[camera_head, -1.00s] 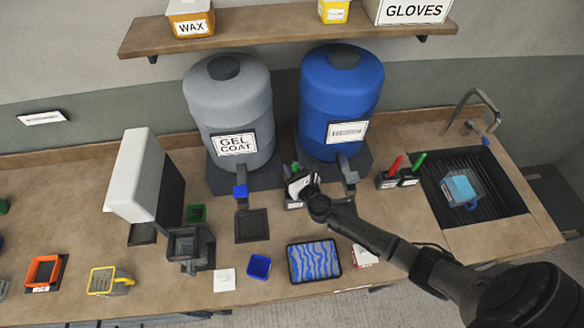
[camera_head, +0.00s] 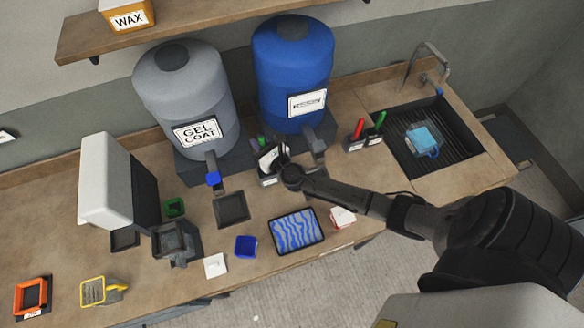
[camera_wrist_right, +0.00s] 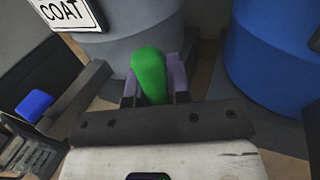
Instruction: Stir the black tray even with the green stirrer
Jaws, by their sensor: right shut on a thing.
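The black tray (camera_head: 297,231) lies flat near the front edge of the bench, with wavy blue and pale streaks inside its dark rim. My right gripper (camera_head: 269,162) is behind the tray, in front of the gap between the two drums. In the right wrist view my right gripper (camera_wrist_right: 155,88) is shut on the green stirrer (camera_wrist_right: 149,75), whose rounded green end stands up between the fingers. In the head view only a bit of the green stirrer (camera_head: 261,141) shows; its lower part is hidden. My left gripper is not in view.
A grey gel coat drum (camera_head: 185,95) and a blue drum (camera_head: 293,70) stand behind my right gripper. Holders with a red handle (camera_head: 357,129) and a green handle (camera_head: 378,124) stand left of the sink (camera_head: 455,150). A blue cup (camera_head: 246,246) is left of the tray; a small white-and-red box (camera_head: 342,217) is right of it.

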